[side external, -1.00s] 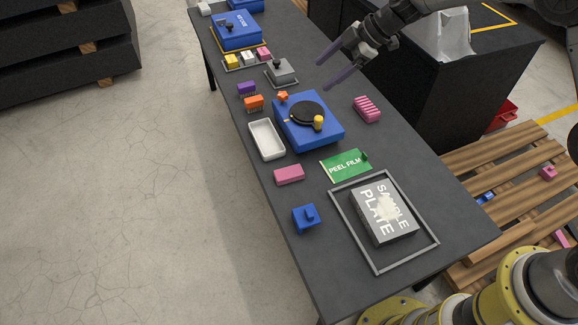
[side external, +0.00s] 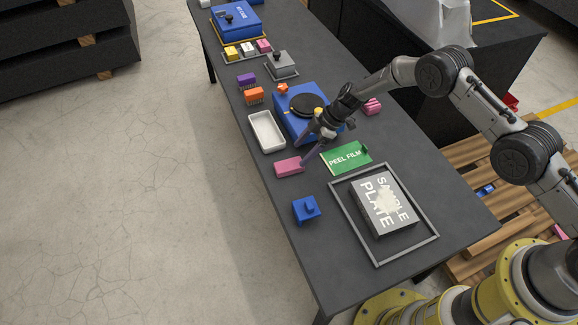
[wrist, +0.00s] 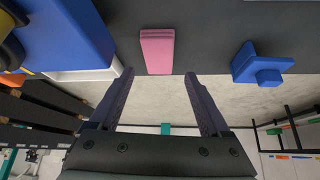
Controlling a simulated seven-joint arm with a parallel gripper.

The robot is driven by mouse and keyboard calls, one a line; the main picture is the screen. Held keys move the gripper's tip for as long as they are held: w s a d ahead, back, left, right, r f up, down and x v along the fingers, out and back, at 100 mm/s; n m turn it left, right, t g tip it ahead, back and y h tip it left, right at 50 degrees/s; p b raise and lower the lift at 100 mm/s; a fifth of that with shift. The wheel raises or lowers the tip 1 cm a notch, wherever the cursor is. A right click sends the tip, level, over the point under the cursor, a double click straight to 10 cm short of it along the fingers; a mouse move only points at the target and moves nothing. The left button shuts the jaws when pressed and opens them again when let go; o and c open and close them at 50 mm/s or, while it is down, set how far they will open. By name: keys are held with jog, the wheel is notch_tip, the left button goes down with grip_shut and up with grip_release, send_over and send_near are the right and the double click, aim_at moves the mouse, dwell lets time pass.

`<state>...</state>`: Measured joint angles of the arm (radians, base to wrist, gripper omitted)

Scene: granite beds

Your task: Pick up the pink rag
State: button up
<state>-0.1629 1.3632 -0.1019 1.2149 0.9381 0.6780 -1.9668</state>
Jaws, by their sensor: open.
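A flat pink folded piece, which looks like the pink rag (side external: 289,166), lies on the dark table near its left edge. In the wrist view the pink rag (wrist: 157,48) is just beyond the fingertips, roughly centred between them. My gripper (side external: 309,153) is low over the table just right of the rag, and its fingers partly overlap the rag's right end in the side view. In the wrist view my gripper (wrist: 159,74) is open with nothing between the fingers. I cannot tell whether a finger touches the rag.
A blue machine (side external: 291,119) with a black disc stands behind my gripper, and a white tray (side external: 266,132) beside it. A blue knobbed block (side external: 306,209), a green "PEEL FILM" sheet (side external: 346,157) and a framed sample plate (side external: 384,207) are near. A ridged pink item (side external: 372,106) lies farther back.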

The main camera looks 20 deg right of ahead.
aim_at(289, 164)
jog(key=shift+x, duration=3.3)
jog(key=c, duration=1.1)
jog(key=shift+w+r, duration=0.1)
jog(key=shift+r, duration=0.75)
jog(key=s+d+r, duration=0.5)
jog(key=s+r, duration=0.6)
jog(key=s, duration=0.2)
jog(key=shift+d+r, duration=0.2)
